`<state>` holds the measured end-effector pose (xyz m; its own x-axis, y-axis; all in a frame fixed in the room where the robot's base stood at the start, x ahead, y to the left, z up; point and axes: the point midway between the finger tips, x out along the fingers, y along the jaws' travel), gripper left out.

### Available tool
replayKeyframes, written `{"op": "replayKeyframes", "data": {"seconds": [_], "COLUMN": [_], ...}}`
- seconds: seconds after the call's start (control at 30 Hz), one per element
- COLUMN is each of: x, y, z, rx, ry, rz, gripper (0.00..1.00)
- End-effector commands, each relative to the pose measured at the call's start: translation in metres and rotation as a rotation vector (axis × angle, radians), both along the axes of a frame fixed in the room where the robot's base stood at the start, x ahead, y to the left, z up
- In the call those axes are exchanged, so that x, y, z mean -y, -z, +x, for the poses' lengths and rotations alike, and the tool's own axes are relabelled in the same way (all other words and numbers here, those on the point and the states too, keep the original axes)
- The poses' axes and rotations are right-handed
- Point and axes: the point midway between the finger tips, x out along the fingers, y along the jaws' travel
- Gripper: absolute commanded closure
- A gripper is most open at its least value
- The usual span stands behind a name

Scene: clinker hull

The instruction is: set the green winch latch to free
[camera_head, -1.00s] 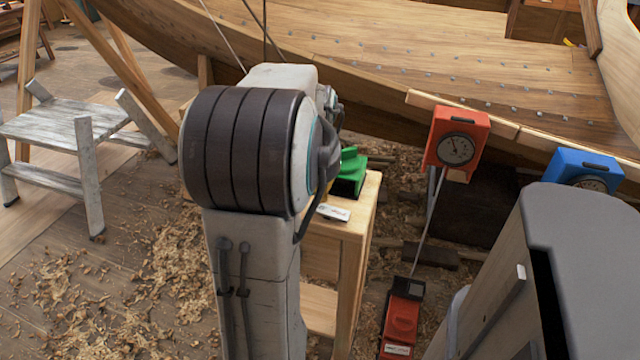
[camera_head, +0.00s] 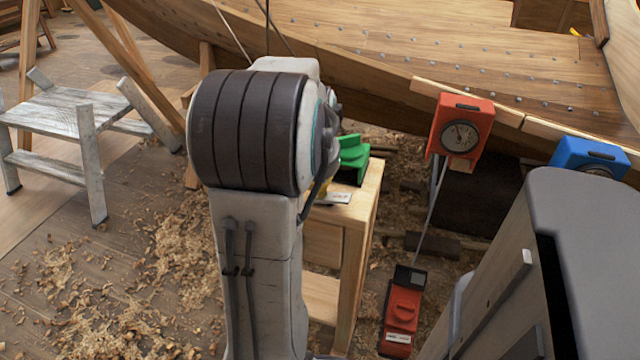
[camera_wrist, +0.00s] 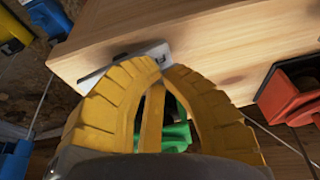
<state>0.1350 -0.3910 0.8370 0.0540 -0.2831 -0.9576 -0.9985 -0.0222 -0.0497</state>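The green winch (camera_head: 352,158) sits on the wooden bench, partly hidden behind my arm in the head view. In the wrist view a piece of its green body (camera_wrist: 178,136) shows between and below my fingers. I cannot make out its latch or the latch's setting. My gripper (camera_wrist: 164,64) has yellow ribbed fingers whose tips come together over a pale label plate (camera_wrist: 125,62) at the bench edge. It looks shut, and I see nothing held between the tips. In the head view only a bit of yellow shows beside my arm, above the label plate (camera_head: 338,197).
The wooden bench (camera_head: 358,235) stands right of my arm. Red (camera_head: 463,125) and blue (camera_head: 590,155) gauge boxes hang along the hull plank (camera_head: 460,95). A red winch (camera_head: 402,310) lies lower right, with a line rising from it. A grey step stool (camera_head: 65,115) stands left.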

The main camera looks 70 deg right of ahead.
Motion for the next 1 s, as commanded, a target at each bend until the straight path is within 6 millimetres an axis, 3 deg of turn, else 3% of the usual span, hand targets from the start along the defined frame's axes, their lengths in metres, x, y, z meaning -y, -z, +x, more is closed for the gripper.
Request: {"op": "replayKeyframes", "data": {"seconds": [0.6, 1.0], "x": [0.000, 0.000], "y": [-0.016, -0.016], "z": [0.000, 0.000], "rx": [0.000, 0.000], "ry": [0.001, 0.001], "rz": [0.001, 0.001], "gripper": [1.00, 1.00]}}
